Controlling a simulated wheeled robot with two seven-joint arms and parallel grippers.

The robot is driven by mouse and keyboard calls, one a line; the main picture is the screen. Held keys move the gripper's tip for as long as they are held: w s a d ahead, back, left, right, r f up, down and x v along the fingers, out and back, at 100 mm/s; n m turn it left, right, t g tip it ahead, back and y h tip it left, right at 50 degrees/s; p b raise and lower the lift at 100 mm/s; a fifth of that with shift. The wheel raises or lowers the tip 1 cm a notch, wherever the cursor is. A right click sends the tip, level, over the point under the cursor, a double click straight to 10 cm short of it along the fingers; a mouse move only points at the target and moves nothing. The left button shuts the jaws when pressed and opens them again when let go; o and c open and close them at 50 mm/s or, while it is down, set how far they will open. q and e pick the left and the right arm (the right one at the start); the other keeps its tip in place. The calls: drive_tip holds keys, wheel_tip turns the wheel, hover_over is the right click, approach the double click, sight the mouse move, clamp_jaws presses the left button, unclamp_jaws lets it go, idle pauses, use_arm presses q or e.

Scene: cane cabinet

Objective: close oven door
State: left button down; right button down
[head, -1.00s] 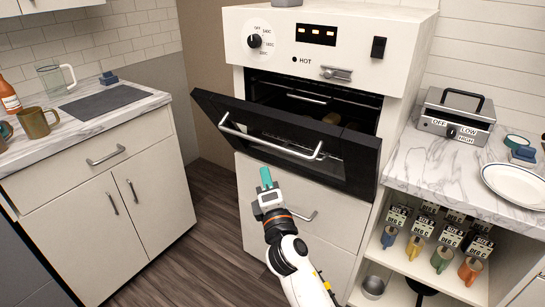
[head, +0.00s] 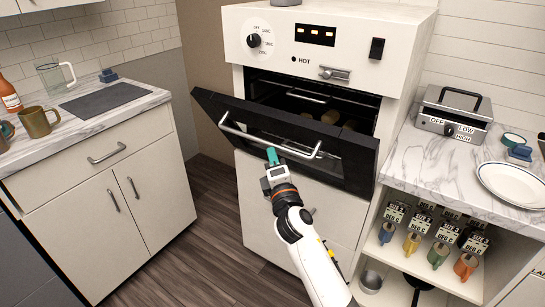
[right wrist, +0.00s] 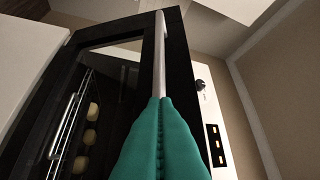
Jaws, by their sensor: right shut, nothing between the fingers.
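The black oven door (head: 357,161) hangs part open, tilted outward from the white oven (head: 290,35). It also shows in the right wrist view (right wrist: 175,60). Its silver bar handle (head: 245,136) runs across the front and rises past the fingertips in the right wrist view (right wrist: 159,50). My right gripper (head: 272,156), with teal fingers, is shut and empty. Its tips are at the handle's lower edge; I cannot tell whether they touch it. The closed fingers fill the lower middle of the right wrist view (right wrist: 161,125). My left gripper is out of view.
Several round pieces (right wrist: 88,136) lie on a rack inside the oven. A marble counter (head: 440,170) with a grill (head: 455,112) and a plate (head: 514,184) stands at right, above shelves of mugs (head: 438,254). A white cabinet (head: 100,200) stands at left, with open floor between.

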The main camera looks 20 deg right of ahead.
sight(290, 125)
drive_tip(key=w+d+r+m+p, duration=0.1)
drive_tip(key=d+r+p, duration=0.1)
drive_tip(key=p, duration=0.2)
drive_tip(key=w+d+r+g+p, duration=0.1)
drive_tip(key=w+r+p, duration=0.1)
drive_tip(key=p, duration=0.2)
drive_tip(key=w+d+r+m+g+p, duration=0.1)
drive_tip(key=d+r+p, duration=0.1)
drive_tip(key=p, duration=0.3)
drive_tip(key=shift+w+d+r+m, duration=0.15)
drive_tip(key=shift+d+r+m, duration=0.15)
drive_tip(key=shift+r, duration=0.2)
drive_tip(key=w+d+r+m+g+p, duration=0.1)
drive_tip(key=w+d+r+p, duration=0.1)
drive_tip(key=w+d+p, duration=0.2)
drive_tip(key=shift+w+d+r+g+p, duration=0.25)
drive_tip(key=shift+w+d+p, duration=0.2)
drive_tip(key=shift+d, duration=0.75)
